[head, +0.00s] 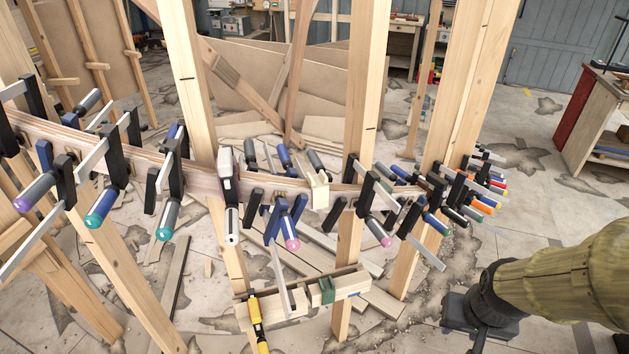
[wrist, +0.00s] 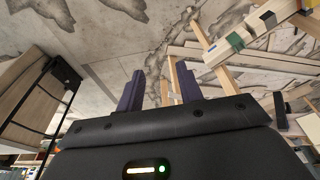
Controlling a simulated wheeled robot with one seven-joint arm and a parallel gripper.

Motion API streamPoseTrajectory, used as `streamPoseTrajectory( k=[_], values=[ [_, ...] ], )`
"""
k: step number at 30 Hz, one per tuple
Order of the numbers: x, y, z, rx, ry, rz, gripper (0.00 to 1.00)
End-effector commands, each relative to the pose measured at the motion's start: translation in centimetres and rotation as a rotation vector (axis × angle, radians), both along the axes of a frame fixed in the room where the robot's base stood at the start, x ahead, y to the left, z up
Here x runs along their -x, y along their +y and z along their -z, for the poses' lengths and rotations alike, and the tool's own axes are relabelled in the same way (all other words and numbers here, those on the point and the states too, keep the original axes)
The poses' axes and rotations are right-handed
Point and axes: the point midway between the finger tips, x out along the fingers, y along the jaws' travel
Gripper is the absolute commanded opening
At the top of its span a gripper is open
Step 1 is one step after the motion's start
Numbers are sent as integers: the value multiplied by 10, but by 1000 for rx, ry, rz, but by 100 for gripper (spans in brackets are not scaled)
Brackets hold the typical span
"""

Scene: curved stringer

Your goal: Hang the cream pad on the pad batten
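A small cream pad (head: 320,190) sits over the top edge of the curved wooden stringer (head: 205,178), near the middle of the head view, among clamps. The pad batten (head: 352,281) is a short pale bar fixed low across the posts. It carries a green pad (head: 327,290) and pale blocks. In the wrist view the batten (wrist: 262,28) is at upper right, with the green pad (wrist: 235,41) on it. My gripper (wrist: 160,88) has its two purple-blue fingers apart, with nothing held between them. In the head view its dark body (head: 480,312) is at lower right, fingertips not clearly visible.
Many bar clamps (head: 110,175) line the stringer, with handles sticking out at both sides of the cream pad. A yellow-handled tool (head: 257,322) hangs at the batten's left end. Upright posts (head: 365,90) stand behind. The floor between batten and gripper is mostly open.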

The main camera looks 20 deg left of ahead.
Motion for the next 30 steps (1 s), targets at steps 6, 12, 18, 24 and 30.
streamPoseTrajectory(
  k=[6,12,18,24,30],
  values=[
    [0,0,0,0,0,0,36],
    [-6,3,1,2,-21,-15,45],
    [-44,23,6,6,-166,-110,45],
    [-96,69,5,-22,-412,-262,45],
    [-132,126,-6,-95,-664,-398,45]
  ],
)
